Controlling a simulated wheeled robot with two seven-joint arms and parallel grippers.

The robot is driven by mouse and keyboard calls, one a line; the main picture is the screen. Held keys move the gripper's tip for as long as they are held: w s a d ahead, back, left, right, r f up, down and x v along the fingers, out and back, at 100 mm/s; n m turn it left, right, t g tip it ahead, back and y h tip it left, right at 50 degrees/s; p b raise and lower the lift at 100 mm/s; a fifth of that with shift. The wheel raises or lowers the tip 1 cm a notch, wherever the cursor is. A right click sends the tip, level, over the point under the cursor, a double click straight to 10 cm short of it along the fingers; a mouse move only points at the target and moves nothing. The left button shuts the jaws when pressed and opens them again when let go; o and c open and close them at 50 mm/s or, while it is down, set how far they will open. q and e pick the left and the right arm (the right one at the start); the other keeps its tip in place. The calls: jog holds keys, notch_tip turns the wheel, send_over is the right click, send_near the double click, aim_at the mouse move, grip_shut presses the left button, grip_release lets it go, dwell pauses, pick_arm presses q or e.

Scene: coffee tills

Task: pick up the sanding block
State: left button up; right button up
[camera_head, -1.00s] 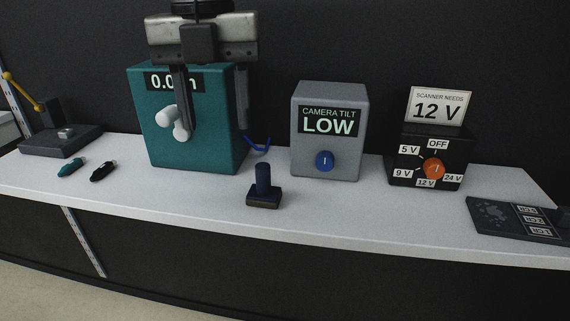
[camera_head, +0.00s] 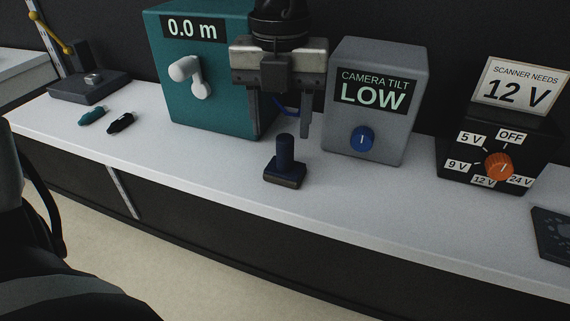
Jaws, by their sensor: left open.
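The sanding block (camera_head: 285,179) stands upright on the white counter, a dark flat base with a dark blue upright grip. It is in the middle of the head view, in front of the gap between the teal box and the grey box. My left gripper (camera_head: 281,128) points down from the top of the view, its fingers apart and empty. In the picture it is above and behind the sanding block, and not touching it. My right gripper is not in view.
The teal box (camera_head: 215,109) with a white crank reads 0.0 m. The grey CAMERA TILT box (camera_head: 372,127) has a blue knob. A black voltage box (camera_head: 455,178) stands further right. Two small sticks, one teal (camera_head: 92,116), one black (camera_head: 121,123), lie left. Counter in front is clear.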

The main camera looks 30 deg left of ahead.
aim_at(285, 138)
pick_arm(q)
jog(key=f, duration=0.5)
jog(key=shift+d+f, duration=0.1)
jog(key=shift+d, duration=0.25)
grip_shut()
